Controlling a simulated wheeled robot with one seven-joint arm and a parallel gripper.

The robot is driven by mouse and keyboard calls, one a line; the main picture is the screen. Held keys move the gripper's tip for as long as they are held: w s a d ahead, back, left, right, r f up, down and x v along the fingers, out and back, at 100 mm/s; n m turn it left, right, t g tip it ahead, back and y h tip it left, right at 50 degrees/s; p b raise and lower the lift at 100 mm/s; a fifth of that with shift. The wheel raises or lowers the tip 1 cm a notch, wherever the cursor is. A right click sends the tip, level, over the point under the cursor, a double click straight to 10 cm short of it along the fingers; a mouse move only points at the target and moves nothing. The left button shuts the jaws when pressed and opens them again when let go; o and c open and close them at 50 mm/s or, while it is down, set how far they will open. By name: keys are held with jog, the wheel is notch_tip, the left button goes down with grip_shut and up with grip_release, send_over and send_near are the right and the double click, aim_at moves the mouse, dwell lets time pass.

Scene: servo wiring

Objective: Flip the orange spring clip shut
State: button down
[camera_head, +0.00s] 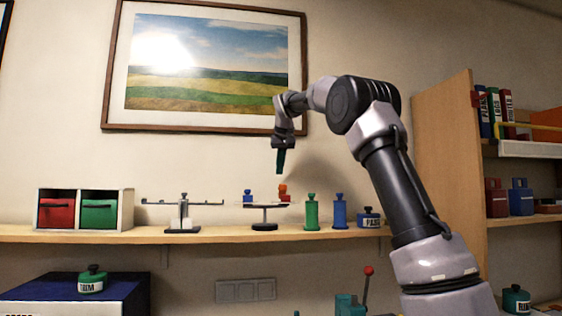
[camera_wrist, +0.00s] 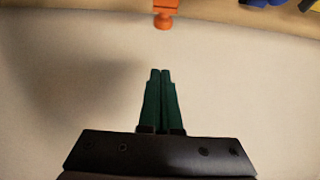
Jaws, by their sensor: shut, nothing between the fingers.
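My gripper (camera_head: 280,170) is shut and empty, pointing down in front of the wall above the shelf. In the wrist view its two green fingers (camera_wrist: 160,78) lie together. A small orange piece (camera_head: 285,191) with a knob on top sits on a round stand (camera_head: 264,216) on the shelf, below my gripper and apart from it. An orange piece (camera_wrist: 164,14) also shows at the top edge of the wrist view, cut off by the frame. I cannot make out a spring clip; whether this orange piece is it I cannot tell.
A blue weight (camera_head: 248,196) shares the stand. A balance (camera_head: 183,212) and a two-bin box (camera_head: 81,210) stand to the left on the shelf (camera_head: 215,237). A green bottle-shaped weight (camera_head: 312,213) and blue one (camera_head: 339,212) stand right. A red-knobbed lever (camera_head: 368,272) is below.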

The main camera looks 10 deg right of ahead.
aim_at(282, 191)
jog(key=x, duration=0.4)
jog(key=shift+d, duration=0.1)
jog(key=shift+s+f, duration=0.15)
jog(key=shift+f, duration=0.15)
jog(key=shift+s+f, duration=0.2)
jog(key=shift+s, duration=0.6)
jog(key=shift+s+f, duration=0.2)
jog(key=shift+s, duration=0.6)
